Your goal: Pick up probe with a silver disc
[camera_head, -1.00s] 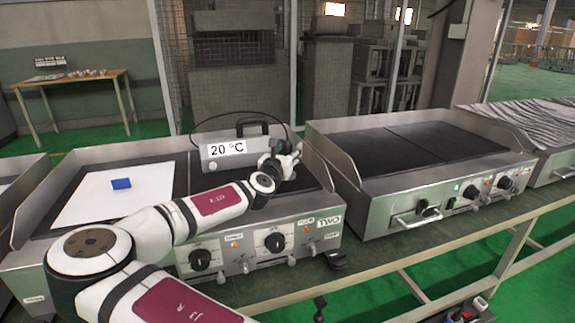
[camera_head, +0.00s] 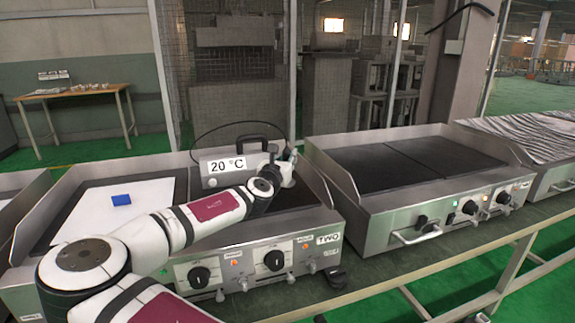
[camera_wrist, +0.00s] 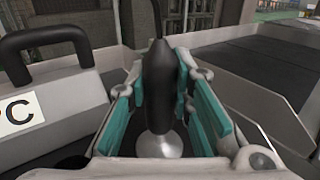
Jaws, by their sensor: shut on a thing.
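The probe (camera_wrist: 160,85) is black and upright in the wrist view, with a silver disc (camera_wrist: 163,146) at its lower end. A dark cable rises from its top. My gripper (camera_wrist: 162,98) has its teal-padded fingers on both sides of the probe's black handle and is shut on it. In the head view my gripper (camera_head: 285,165) is over the right part of the left griddle, beside the grey thermometer box (camera_head: 235,168) reading 20 °C. There the probe is mostly hidden by my gripper. Whether the disc touches the plate cannot be told.
A second griddle (camera_head: 415,185) stands to the right. The box's black handle (camera_wrist: 45,42) is close to my gripper's left. The cable (camera_head: 215,131) arcs behind the box.

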